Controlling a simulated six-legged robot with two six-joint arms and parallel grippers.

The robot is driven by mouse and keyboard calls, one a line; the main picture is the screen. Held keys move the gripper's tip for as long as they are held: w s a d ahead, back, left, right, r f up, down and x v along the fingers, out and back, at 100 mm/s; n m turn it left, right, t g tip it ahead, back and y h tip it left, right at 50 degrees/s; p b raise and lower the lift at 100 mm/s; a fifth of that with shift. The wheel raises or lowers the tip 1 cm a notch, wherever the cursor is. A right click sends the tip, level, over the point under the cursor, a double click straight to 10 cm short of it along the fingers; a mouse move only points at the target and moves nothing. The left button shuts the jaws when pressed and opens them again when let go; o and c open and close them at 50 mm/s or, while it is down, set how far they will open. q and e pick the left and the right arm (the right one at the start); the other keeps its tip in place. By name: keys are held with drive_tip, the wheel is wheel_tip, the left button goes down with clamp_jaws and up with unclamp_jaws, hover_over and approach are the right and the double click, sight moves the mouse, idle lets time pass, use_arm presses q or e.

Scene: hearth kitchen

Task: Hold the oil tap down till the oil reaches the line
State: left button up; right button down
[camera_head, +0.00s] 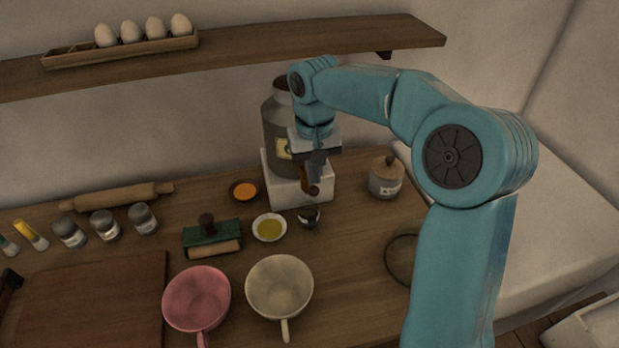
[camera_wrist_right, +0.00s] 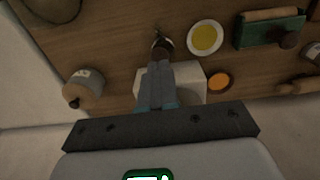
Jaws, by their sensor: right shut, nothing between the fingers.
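The oil can (camera_head: 278,125), a dark metal container with a pale label, stands on a white block (camera_head: 285,193) at the back of the counter. Its brown tap (camera_head: 306,180) sticks out at the front. A small dark glass jar (camera_head: 309,216) stands below the tap; its oil level and line are too small to make out. My right gripper (camera_head: 317,160) is shut and empty, pointing down right at the tap and partly covering it. In the right wrist view the shut fingers (camera_wrist_right: 157,70) reach toward the tap and jar; I cannot tell whether they touch the tap. My left gripper is out of view.
A dish of yellow oil (camera_head: 269,228) and an orange bowl (camera_head: 245,190) stand left of the jar. A corked pot (camera_head: 385,178) stands to the right. Pink (camera_head: 196,298) and cream (camera_head: 279,287) cups are in front. A shelf (camera_head: 250,45) hangs above.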

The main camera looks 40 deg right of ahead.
sight(314, 188)
idle(0.3)
drive_tip(key=shift+f+b, duration=1.5)
drive_tip(key=shift+f, duration=0.55)
drive_tip(key=shift+r, duration=0.1)
idle(1.1)
wheel_tip(314, 188, up, 7)
drive_tip(key=p, duration=0.6)
drive_tip(key=shift+r+p, duration=0.15)
drive_tip(key=shift+p, duration=0.25)
drive_tip(key=shift+s, duration=0.1)
drive_tip(key=shift+f, duration=0.25)
